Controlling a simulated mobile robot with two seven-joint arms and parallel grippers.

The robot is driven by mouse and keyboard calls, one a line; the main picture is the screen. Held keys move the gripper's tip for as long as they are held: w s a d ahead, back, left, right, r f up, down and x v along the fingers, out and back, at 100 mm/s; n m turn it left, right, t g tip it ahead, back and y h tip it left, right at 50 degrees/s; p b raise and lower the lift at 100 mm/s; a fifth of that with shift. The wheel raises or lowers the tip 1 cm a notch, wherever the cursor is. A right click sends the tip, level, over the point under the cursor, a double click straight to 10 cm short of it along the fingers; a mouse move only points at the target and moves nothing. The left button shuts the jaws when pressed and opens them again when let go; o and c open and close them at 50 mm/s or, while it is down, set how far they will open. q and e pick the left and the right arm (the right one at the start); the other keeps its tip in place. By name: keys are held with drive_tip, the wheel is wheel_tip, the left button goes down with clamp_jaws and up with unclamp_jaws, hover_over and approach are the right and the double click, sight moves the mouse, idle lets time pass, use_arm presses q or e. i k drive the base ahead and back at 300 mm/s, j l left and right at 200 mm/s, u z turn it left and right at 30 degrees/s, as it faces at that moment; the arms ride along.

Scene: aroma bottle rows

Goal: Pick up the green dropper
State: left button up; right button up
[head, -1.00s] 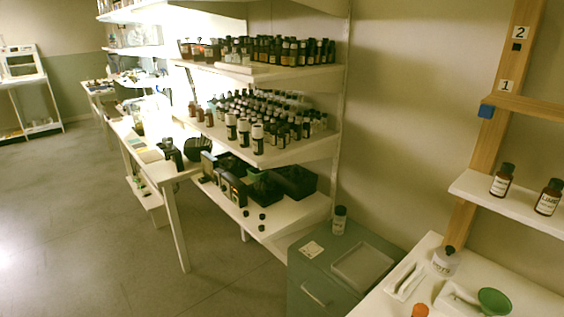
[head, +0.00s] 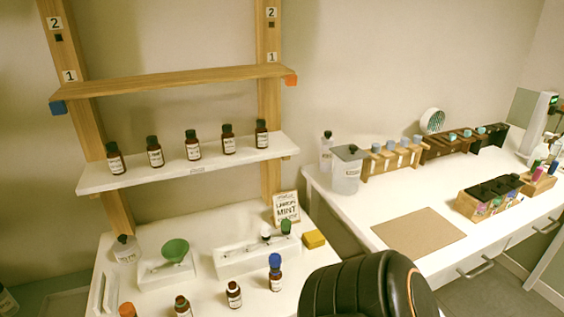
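A small green-topped item, which looks like the green dropper (head: 286,227), stands upright at the right end of a white holder (head: 232,266) on the left white table. A similar item with a white top (head: 266,232) stands beside it on the left. The lower part of the green one is hidden in or behind the holder. Neither of my grippers is in view.
A "Lemon Mint" card (head: 286,207) stands behind the holder, with a yellow block (head: 314,239) to its right. A bottle with a blue top (head: 275,272) and other bottles stand in front. A green funnel (head: 174,250) sits left.

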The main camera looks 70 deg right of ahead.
sight(286, 224)
drive_tip(key=z, duration=2.25)
